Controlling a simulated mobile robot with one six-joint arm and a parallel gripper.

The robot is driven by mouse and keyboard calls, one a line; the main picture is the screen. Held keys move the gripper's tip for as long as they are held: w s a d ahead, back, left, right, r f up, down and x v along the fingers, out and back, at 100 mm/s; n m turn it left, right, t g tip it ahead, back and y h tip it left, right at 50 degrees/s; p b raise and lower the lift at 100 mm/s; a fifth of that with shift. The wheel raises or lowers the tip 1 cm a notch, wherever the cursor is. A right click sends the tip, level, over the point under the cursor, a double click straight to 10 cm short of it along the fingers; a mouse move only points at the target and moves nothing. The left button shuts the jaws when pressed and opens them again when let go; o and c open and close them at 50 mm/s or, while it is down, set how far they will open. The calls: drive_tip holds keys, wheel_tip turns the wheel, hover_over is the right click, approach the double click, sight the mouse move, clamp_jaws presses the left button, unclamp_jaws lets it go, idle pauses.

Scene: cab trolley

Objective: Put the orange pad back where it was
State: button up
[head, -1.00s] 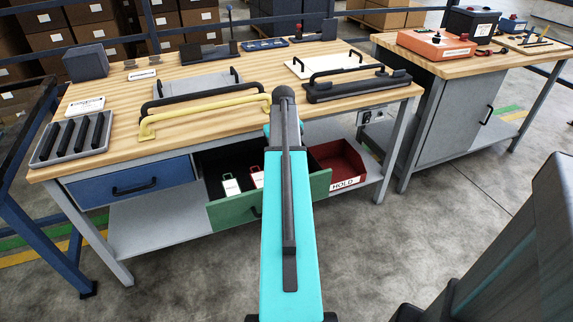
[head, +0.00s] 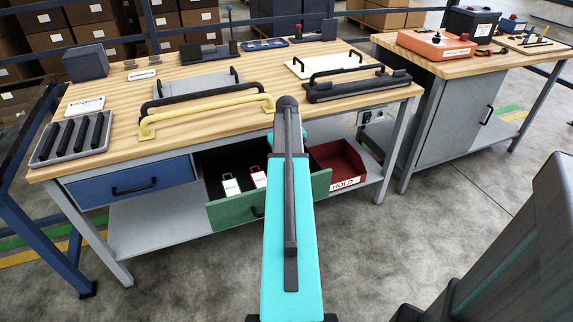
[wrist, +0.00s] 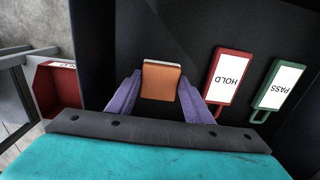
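The orange pad (wrist: 161,82) is a small block between the two purple fingers of my gripper (wrist: 160,85) in the wrist view. The fingertips meet its left and right edges, so my gripper looks shut on it. The pad is over the dark interior of the open green-fronted drawer (head: 225,212); whether it touches the drawer floor I cannot tell. In the head view my arm hides the gripper and the pad.
A red-framed HOLD tag (wrist: 231,80) and a green-framed PASS tag (wrist: 279,86) lie in the drawer, right of the pad in the wrist view. A red HOLD bin (head: 338,166) stands right of the drawer. The workbench top (head: 110,125) above holds handles and trays.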

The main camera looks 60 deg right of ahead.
drive_tip(key=o, duration=0.4)
drive_tip(key=shift+o, duration=0.2)
drive_tip(key=shift+r, duration=0.1)
wheel_tip(320, 180, up, 12)
drive_tip(key=shift+p, duration=0.4)
idle(0.9)
